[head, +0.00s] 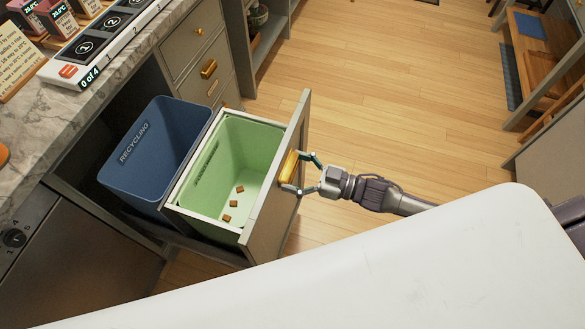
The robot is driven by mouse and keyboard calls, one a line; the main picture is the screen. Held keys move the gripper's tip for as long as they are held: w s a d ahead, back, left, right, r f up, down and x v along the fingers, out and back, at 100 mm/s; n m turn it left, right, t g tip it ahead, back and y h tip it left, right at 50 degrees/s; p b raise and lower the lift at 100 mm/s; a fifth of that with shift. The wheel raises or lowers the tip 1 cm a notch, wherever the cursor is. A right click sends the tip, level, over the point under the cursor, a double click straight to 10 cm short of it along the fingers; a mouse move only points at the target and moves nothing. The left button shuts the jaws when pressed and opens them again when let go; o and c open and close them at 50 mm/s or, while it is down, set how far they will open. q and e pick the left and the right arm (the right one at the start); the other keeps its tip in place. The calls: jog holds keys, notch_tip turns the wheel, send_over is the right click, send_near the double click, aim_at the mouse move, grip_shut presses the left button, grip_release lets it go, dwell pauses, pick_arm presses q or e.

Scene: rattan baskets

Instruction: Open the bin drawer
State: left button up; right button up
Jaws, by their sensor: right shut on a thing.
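The bin drawer (279,195) is pulled out from under the counter in the head view. It holds a blue bin marked RECYCLING (150,152) towards the cabinet and a green bin (266,150) behind the drawer front. A few small brown pieces lie in the green bin. The drawer front carries a brass handle (289,167). My right gripper (298,174) comes in from the right and is shut on this handle, with one finger at each end. My left gripper is not in view.
A marble counter (75,119) with a numbered panel and small boxes stands at upper left. Closed drawers (194,50) sit beyond the bins. The wooden floor (390,90) is open to the right. A wooden bench (545,60) stands at far right.

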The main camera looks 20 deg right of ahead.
jog(key=o, duration=1.4)
jog(key=v, duration=1.2)
jog(key=shift+f, duration=0.1)
